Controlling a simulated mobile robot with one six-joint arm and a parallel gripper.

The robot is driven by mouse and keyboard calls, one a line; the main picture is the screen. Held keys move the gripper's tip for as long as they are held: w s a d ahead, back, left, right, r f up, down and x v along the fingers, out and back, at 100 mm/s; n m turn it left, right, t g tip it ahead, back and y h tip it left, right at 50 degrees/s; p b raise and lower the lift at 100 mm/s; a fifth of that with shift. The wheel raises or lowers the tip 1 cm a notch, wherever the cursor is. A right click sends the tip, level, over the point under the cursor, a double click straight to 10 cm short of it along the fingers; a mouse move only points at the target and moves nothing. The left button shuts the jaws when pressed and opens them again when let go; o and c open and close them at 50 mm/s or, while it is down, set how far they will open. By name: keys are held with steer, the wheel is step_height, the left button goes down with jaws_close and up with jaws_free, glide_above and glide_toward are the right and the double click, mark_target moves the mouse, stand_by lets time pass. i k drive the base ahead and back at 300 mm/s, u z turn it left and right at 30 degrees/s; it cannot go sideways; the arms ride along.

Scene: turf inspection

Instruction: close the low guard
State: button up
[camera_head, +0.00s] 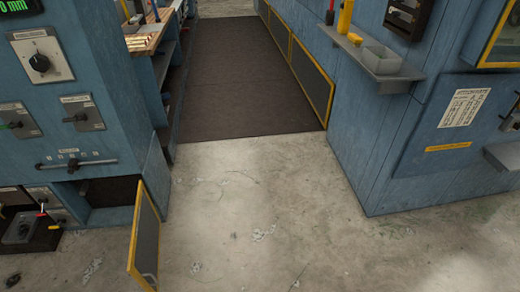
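The low guard (147,243) is a dark panel with a yellow frame at the lower left. It stands swung open, out from the base of the blue machine (120,110), with a small pale handle near its bottom edge. The low opening (110,190) beside it shows a dark inside. My gripper is not in view.
The concrete floor (260,220) in front of the guard is clear. A dark mat (245,80) runs between the machines. At far left, a dark tray (22,228) holds tools near the floor. A blue cabinet with a shelf (370,65) stands at right.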

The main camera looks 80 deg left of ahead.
mark_target(143, 265)
steer(key=u, duration=0.85)
steer(key=k, duration=0.1)
steer(key=u, duration=2.9)
steer(key=i, duration=1)
steer(key=u, duration=2.2)
steer(key=k, duration=0.75)
steer(key=u, duration=0.25)
